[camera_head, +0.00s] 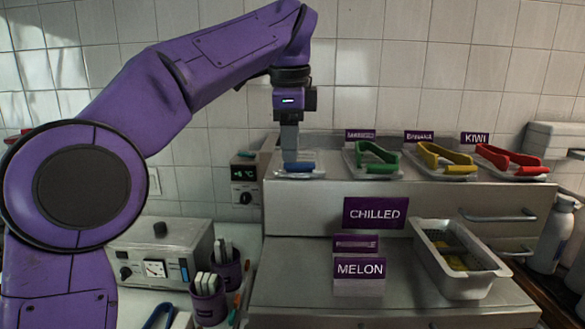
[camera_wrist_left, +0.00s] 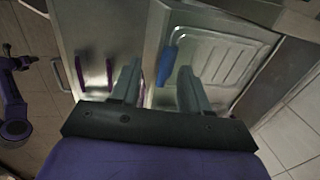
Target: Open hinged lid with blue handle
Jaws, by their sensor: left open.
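The lid (camera_wrist_left: 225,55) is a pale metal panel with pressed ridges, lying flat and shut in the left wrist view. Its blue handle (camera_head: 299,167) is at the left end of the back counter's row. The handle also shows in the left wrist view (camera_wrist_left: 166,66), between the lines of my two fingers. My left gripper (camera_head: 290,152) points straight down just above the handle. Its fingers (camera_wrist_left: 158,85) are apart with nothing between them; I cannot tell whether they touch the handle. A purple arm part of mine shows at that view's left edge, its gripper unclear.
Green (camera_head: 377,153), yellow (camera_head: 445,158) and red (camera_head: 508,160) handles or tongs sit to the right on the same counter. A CHILLED sign (camera_head: 375,213), a MELON sign (camera_head: 360,269) and a metal tray (camera_head: 437,265) stand lower in front. A tiled wall is behind.

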